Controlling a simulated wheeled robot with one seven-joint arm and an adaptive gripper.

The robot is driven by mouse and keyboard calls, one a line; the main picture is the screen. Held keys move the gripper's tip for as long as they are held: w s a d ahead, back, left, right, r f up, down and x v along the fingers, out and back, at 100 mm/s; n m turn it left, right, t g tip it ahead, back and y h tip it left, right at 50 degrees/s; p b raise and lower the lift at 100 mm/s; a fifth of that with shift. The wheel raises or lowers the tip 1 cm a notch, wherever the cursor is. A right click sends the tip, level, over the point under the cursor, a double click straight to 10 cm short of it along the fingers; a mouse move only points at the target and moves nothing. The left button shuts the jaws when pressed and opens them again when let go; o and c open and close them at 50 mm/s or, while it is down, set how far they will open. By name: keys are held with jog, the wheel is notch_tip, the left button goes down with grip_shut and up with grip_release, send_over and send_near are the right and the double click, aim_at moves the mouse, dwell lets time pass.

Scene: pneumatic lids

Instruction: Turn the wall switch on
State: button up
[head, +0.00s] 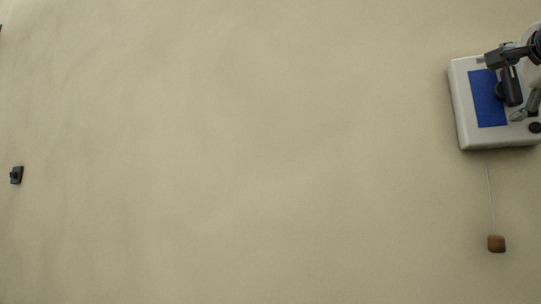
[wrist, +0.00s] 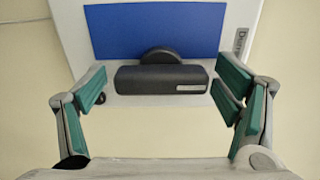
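A pale box (head: 459,105) with a blue panel (head: 486,98) is on the wall at the right of the head view. The wrist view shows its blue panel (wrist: 150,30) and, below it, a black bar (wrist: 160,79) on a round dark hub (wrist: 159,56). My gripper (wrist: 163,86) is open, one finger on each side of the bar, with small gaps and nothing gripped. A small dark fixture (head: 16,174) is on the wall at the far left. I cannot tell for certain which of these is the wall switch.
A brown block (head: 496,244) hangs on a thin cord below the box. A round dark knob (head: 535,127) is at the box's lower right. The broad stretch of beige wall (head: 250,150) between the fixture and the box is bare.

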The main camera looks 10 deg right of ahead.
jog(key=v, duration=1.2)
dwell(0.4)
jog(key=w+a+f+n+g+y, duration=0.1)
jog(key=w+a+f+n+y, duration=0.3)
jog(key=f, duration=0.5)
jog(key=w+a+f+n+g+y, duration=0.15)
jog(key=a+f+n, duration=0.3)
jog(key=f, duration=0.45)
jog(key=w+a+f+n+g+y, duration=0.2)
jog(key=w+a+f+n+y, duration=0.15)
jog(key=a+f, duration=0.4)
jog(key=s+a+f+n+g, duration=0.1)
jog(key=s+a+f+n, duration=0.2)
jog(key=f, duration=0.5)
jog(key=s+a+f+n+g, duration=0.2)
jog(key=f+n, duration=0.3)
jog(key=f, duration=0.3)
jog(key=s+a+f+n+g, duration=0.2)
jog(key=s+a+f+n, duration=0.1)
jog(key=f, duration=0.5)
jog(key=shift+s+a+f+n+y, duration=0.3)
jog(key=shift+s+a+n, duration=0.15)
jog(key=shift+n, duration=0.25)
